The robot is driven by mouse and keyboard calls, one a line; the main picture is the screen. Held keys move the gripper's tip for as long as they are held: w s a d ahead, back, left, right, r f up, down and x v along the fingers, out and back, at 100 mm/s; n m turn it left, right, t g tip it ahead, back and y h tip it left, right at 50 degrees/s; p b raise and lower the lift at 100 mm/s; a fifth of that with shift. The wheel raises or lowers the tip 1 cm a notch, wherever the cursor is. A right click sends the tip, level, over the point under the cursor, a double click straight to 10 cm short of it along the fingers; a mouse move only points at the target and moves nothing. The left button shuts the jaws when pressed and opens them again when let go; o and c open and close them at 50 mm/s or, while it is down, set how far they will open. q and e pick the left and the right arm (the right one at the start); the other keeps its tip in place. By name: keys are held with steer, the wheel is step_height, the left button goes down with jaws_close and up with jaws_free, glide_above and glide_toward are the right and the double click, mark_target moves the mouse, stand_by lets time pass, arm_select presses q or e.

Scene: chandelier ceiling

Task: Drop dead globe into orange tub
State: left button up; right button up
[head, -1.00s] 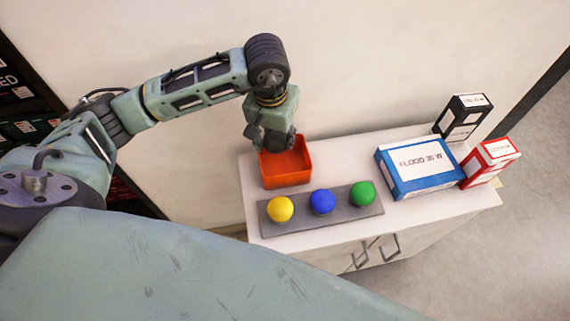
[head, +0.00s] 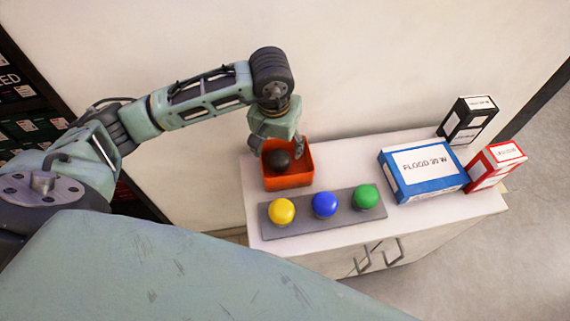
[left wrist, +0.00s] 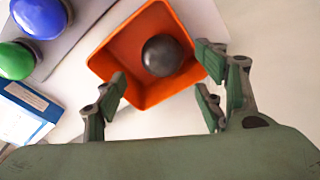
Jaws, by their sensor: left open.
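The dead globe (head: 280,160) is a dark grey ball. It lies inside the orange tub (head: 290,182) on the white cabinet top. The left wrist view shows the globe (left wrist: 162,55) on the floor of the tub (left wrist: 108,58), close to one wall. My left gripper (head: 277,147) is just above the tub's back side. In the left wrist view its fingers (left wrist: 160,88) are spread wide with nothing between them, and the globe is clear of them. My right gripper is not in view.
A grey strip (head: 304,214) with yellow (head: 281,211), blue (head: 325,204) and green (head: 366,196) globes stands in front of the tub. Blue (head: 423,173), red (head: 495,167) and black (head: 467,121) boxes stand at the right. The wall is close behind.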

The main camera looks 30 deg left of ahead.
arm_select(q)
steer(key=shift+r, duration=0.25)
step_height(320, 180, up, 11)
steer(key=s, duration=0.1)
steer(key=shift+s+r, duration=0.2)
